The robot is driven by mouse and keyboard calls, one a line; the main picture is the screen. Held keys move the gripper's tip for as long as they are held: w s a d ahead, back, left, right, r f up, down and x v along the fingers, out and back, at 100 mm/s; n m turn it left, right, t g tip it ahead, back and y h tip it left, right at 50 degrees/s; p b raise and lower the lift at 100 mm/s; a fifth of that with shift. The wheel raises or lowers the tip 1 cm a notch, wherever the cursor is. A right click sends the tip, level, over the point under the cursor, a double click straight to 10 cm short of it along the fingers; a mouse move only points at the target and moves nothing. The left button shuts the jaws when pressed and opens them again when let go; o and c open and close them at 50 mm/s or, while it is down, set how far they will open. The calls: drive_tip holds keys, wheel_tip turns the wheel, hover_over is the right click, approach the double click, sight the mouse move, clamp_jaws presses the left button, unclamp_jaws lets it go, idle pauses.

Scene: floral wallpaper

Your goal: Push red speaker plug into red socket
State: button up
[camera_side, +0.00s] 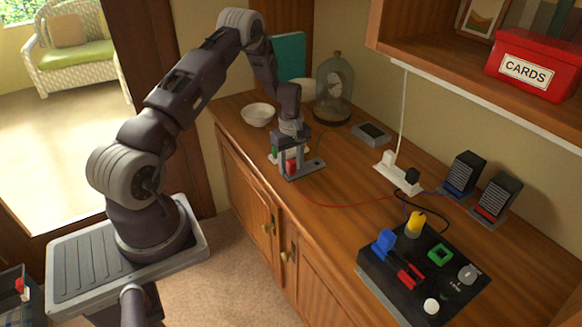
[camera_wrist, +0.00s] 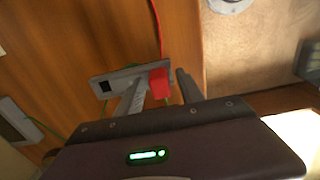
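The red speaker plug (camera_side: 291,167) sits upright in a grey holder (camera_side: 312,168) near the left front edge of the counter. It also shows in the wrist view (camera_wrist: 158,83), with its red cable running away upward. My gripper (camera_side: 290,161) points down over it. In the wrist view my gripper (camera_wrist: 161,84) has one finger on each side of the plug. A small gap shows on the right side, so it looks open around the plug. Red parts (camera_side: 410,276), apparently the red socket, lie on a black panel box (camera_side: 372,282) at the front right.
The panel also bears a blue piece (camera_side: 384,243), a yellow piece (camera_side: 416,223), a green square (camera_side: 441,254) and knobs. Two speakers (camera_side: 463,174) and a power strip (camera_side: 397,178) stand behind. A white bowl (camera_side: 258,115) and glass dome (camera_side: 333,85) stand at the back left.

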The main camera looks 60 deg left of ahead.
sight(291, 161)
clamp_jaws()
drive_tip(key=shift+r, duration=0.65)
drive_tip(key=shift+r, duration=0.3)
drive_tip(key=shift+r, duration=0.1)
drive_tip(key=shift+r, duration=2.5)
